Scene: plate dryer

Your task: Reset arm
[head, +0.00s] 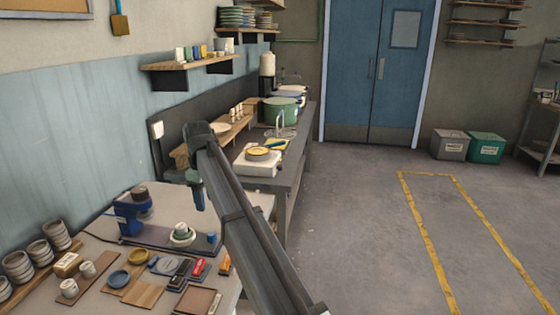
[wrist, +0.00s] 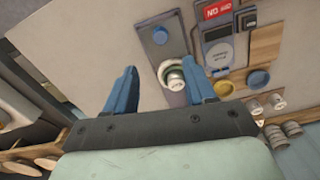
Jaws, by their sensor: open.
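My arm (head: 240,210) reaches from the bottom right across the front table, with its elbow at the upper left. My gripper's blue fingers (wrist: 160,72) are spread apart with nothing between them, above the table. In the head view the gripper is mostly hidden behind the arm, with one blue part showing below it.
A blue machine (head: 132,213), stacked bowls (head: 39,253), yellow and blue dishes (head: 118,279) and small boxes crowd the front table. A green pot (head: 281,111) and a wire rack (head: 286,127) stand on the back counter. The floor (head: 370,240) at right is clear.

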